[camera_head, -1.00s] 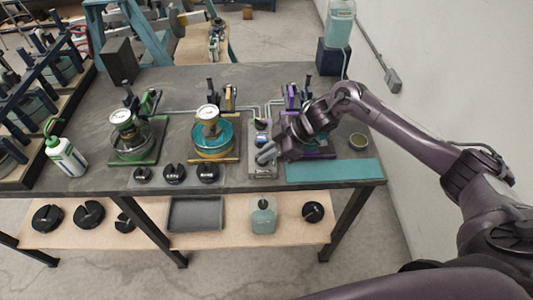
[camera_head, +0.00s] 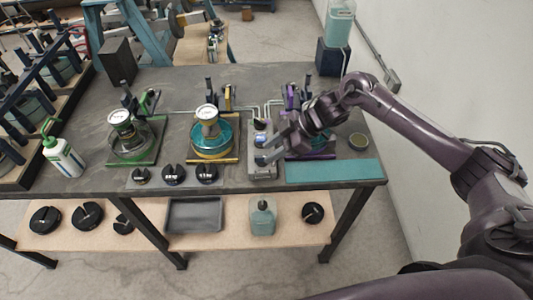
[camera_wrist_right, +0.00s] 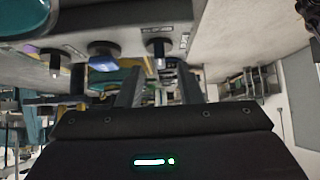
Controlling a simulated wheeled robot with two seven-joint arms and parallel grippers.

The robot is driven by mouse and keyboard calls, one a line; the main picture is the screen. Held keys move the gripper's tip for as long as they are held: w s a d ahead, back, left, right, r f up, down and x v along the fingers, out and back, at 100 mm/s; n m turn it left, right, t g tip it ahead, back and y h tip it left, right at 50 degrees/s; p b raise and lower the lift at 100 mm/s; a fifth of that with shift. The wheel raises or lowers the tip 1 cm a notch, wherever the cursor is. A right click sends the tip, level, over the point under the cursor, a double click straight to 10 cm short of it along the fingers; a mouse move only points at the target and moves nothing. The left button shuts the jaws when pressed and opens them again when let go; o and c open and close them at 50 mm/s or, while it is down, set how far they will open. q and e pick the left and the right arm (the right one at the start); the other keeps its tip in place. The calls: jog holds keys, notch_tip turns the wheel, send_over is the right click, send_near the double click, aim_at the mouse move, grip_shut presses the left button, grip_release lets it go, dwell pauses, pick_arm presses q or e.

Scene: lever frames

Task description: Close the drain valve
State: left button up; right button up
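A narrow grey valve panel (camera_head: 262,170) stands on the dark bench, right of the yellow-based pot. It carries a blue knob (camera_head: 260,139) and another control nearer the front edge. In the right wrist view, a blue knob (camera_wrist_right: 103,50) and a dark knob with a pale stem (camera_wrist_right: 160,48) show beside small labels. I cannot read which one is the drain valve. My right gripper (camera_head: 278,148) is over the panel's right side. Its two fingers stand apart in the wrist view (camera_wrist_right: 158,88), with the dark knob ahead of the gap; contact is unclear. My left gripper is not in view.
The yellow-based pot (camera_head: 212,138) stands close left of the panel, and a green-based pot (camera_head: 135,140) farther left. A purple-based station (camera_head: 318,156) is partly hidden by my right arm. A teal mat (camera_head: 335,171) lies at the front right. Dark weights (camera_head: 174,173) line the front.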

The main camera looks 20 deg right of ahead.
jog(key=b+v, duration=0.1)
jog(key=v, duration=0.4)
jog(key=shift+d, duration=0.1)
dwell(0.7)
